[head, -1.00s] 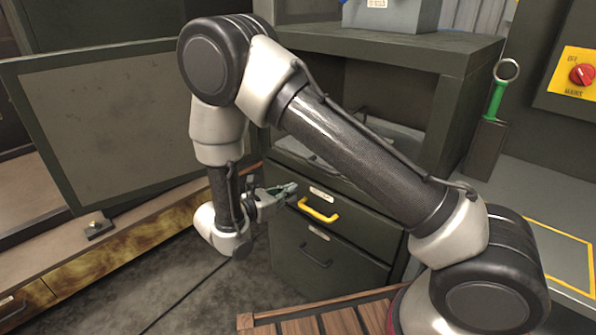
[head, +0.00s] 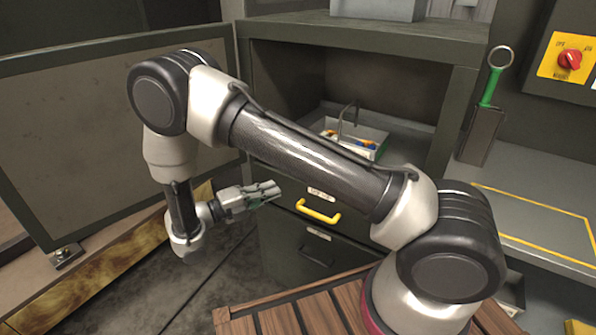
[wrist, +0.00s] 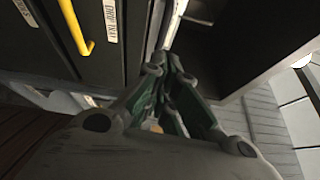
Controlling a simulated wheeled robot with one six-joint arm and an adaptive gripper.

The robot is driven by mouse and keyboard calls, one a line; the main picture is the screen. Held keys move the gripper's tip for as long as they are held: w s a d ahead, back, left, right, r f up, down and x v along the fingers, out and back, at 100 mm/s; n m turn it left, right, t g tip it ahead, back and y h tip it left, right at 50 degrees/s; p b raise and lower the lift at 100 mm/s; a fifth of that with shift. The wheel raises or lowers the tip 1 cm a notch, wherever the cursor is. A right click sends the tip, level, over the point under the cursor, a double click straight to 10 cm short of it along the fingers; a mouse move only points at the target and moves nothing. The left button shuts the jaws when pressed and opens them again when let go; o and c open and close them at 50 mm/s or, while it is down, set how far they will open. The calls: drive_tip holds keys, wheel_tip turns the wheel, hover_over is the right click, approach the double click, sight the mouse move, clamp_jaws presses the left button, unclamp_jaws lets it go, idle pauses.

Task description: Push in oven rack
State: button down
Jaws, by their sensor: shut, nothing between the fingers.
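A dark cabinet (head: 455,70) stands open in the head view, with its hinged door (head: 100,130) swung out to the left. A light tray (head: 372,135) with small coloured items and a thin bent metal rod sits inside it, partly hidden by my arm. I cannot make out a separate wire oven rack. My gripper (head: 274,190) is shut and empty, in front of the lower left of the cabinet, beside the drawer fronts. In the wrist view, its green and grey fingers (wrist: 166,62) point towards a dark cabinet edge.
Below the opening are a drawer with a yellow handle (head: 318,210) and a dark-handled drawer (head: 316,256). A wooden slatted surface (head: 290,318) is at the front. A grey counter (head: 535,215) and a red switch (head: 569,60) are at the right.

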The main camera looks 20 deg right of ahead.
drive_tip(key=w+d, duration=0.5)
drive_tip(key=d, duration=0.7)
drive_tip(key=shift+w+r, duration=0.15)
drive_tip(key=shift+r, duration=0.05)
drive_tip(key=shift+w+d, duration=0.75)
drive_tip(key=shift+d, duration=0.2)
drive_tip(key=shift+w+d, duration=0.75)
drive_tip(key=shift+d, duration=0.15)
